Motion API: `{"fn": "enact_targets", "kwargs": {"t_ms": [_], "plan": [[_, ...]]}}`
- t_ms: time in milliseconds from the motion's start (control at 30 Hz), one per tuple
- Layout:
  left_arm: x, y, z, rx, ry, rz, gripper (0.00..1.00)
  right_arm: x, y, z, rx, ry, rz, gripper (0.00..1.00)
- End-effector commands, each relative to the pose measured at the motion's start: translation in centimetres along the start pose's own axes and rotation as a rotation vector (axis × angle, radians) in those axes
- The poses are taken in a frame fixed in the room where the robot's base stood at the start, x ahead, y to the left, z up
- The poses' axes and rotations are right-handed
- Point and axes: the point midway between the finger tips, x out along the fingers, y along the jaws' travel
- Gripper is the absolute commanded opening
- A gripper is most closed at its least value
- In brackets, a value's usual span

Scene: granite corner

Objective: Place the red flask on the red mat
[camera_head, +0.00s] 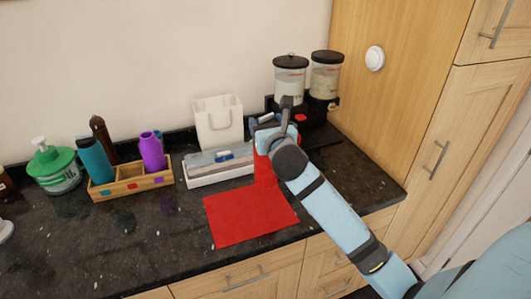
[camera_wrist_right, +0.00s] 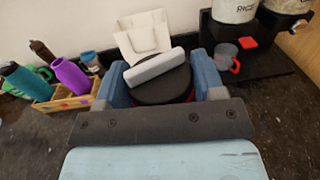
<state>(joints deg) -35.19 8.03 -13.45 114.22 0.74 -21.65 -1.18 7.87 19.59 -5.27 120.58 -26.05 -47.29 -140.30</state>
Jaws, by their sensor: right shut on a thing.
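The red mat (camera_head: 245,218) lies flat on the dark counter near its front edge. The red flask (camera_head: 264,168) shows as a tall red body just behind the mat, partly hidden by my right arm. In the wrist view I look down on its round black lid with a grey bar handle (camera_wrist_right: 158,82), between blue fingers. My right gripper (camera_head: 268,130) is shut on the flask near its top. I cannot tell whether the flask's base touches the counter or hangs above it. My left gripper is not in view.
A white tray (camera_head: 220,177) sits left of the flask, with a white bag (camera_head: 217,122) behind. A wooden crate (camera_head: 132,187) with bottles stands further left. Counter left of the mat is clear.

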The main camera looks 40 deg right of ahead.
Motion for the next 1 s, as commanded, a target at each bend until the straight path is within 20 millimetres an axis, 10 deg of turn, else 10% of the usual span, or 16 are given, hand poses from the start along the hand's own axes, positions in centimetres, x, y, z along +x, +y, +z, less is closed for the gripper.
{"fn": "enact_targets", "kwargs": {"t_ms": [533, 967, 1000], "plan": [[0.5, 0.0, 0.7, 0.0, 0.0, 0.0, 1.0, 0.0, 0.0, -7.3, 0.002, 0.001, -0.001, 0.22], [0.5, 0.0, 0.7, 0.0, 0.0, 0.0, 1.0, 0.0, 0.0, -8.0, -0.001, -0.003, 0.001, 0.22], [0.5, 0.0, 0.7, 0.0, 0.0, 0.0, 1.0, 0.0, 0.0, -8.1, -0.001, -0.001, 0.0, 0.65]]}}
